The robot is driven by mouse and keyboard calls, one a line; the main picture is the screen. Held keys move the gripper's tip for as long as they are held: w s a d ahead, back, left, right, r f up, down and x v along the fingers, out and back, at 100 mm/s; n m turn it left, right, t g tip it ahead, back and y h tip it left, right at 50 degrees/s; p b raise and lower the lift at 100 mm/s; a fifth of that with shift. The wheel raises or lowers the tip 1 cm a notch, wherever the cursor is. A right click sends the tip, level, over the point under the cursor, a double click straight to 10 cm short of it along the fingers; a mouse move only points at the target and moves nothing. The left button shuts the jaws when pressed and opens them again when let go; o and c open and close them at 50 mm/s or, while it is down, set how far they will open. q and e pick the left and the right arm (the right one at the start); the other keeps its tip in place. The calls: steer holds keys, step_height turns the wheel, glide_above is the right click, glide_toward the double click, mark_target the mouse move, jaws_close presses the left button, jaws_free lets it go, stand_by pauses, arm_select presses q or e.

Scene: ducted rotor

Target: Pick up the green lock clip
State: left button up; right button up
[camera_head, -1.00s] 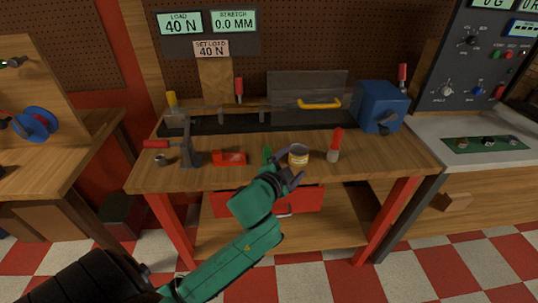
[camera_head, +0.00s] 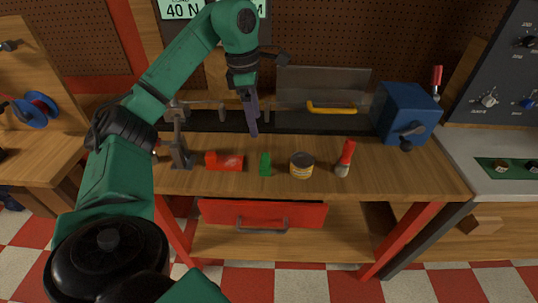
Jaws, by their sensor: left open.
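The green lock clip (camera_head: 265,164) is a small upright green piece on the wooden workbench (camera_head: 390,180), between a red block (camera_head: 224,161) and a yellow-labelled tin (camera_head: 301,165). My left gripper (camera_head: 253,133) hangs above and behind the clip, a little to its left, with its fingers pointing down. It is open and apart from the clip. The fingers are seen almost edge-on, so the gap between them is hard to see. My right gripper is not in view.
A blue box (camera_head: 404,112) stands at the back right. A dark rail with a clear guard and yellow handle (camera_head: 332,108) runs along the back. A red drawer (camera_head: 264,214) sits below the bench top.

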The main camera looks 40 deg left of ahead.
mark_target(265, 156)
arm_select(q)
steer(key=f, duration=0.4)
steer(key=w+d+f, duration=0.1)
steer(key=f, duration=0.3)
steer(key=d+f, duration=0.1)
steer(key=f, duration=0.4)
steer(key=shift+w+f, duration=0.1)
steer(key=shift+w, duration=0.1)
jaws_close()
